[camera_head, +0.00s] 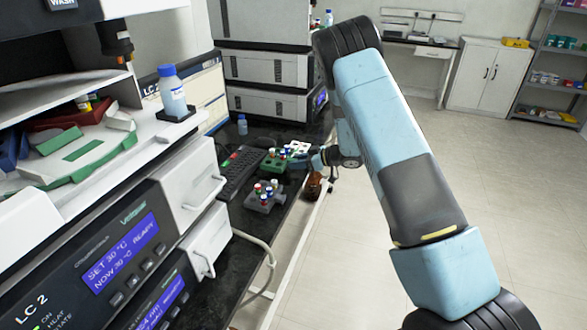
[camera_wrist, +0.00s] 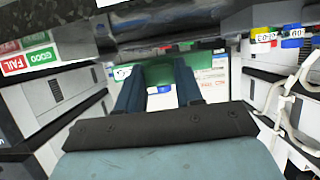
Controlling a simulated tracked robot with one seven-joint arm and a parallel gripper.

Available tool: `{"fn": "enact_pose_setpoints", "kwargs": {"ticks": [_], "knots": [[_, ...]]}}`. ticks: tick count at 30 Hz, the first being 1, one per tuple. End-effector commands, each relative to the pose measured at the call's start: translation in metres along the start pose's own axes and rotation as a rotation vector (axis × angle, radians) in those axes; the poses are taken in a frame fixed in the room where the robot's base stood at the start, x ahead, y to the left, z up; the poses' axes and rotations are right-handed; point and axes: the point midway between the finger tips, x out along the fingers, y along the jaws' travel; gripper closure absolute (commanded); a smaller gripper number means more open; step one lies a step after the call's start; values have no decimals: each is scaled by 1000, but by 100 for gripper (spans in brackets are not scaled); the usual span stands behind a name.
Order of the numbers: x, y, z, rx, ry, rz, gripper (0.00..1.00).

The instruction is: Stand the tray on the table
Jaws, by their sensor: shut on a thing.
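The green tray (camera_head: 274,164) carries several small vials with coloured caps. In the head view it is over the dark table (camera_head: 232,216), near the keyboard. My gripper (camera_head: 312,160) reaches it from the right and is shut on it. In the wrist view, the two dark blue fingers of my gripper (camera_wrist: 157,80) meet the green tray (camera_wrist: 196,74). I cannot tell whether the tray's underside touches the table. The fingertips are small and partly hidden in the head view.
A grey tray (camera_head: 264,203) with capped vials stands in front of the green one. A black keyboard (camera_head: 240,170) lies to the left. A brown bottle (camera_head: 313,186) is by the table's right edge. A small bottle (camera_head: 242,125) stands farther back. Open floor (camera_head: 350,250) lies right.

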Motion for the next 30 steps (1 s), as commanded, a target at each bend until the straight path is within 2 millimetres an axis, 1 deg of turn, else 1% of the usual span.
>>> {"fn": "enact_pose_setpoints", "kwargs": {"ticks": [1, 3, 6, 14, 30], "knots": [[3, -1, 8, 3, -3, -2, 96], [7, -1, 17, 3, -3, -3, 96], [10, -1, 23, 1, 0, -2, 96], [10, -1, 24, 0, 0, -1, 96], [14, -1, 35, 1, -1, -1, 96]]}}
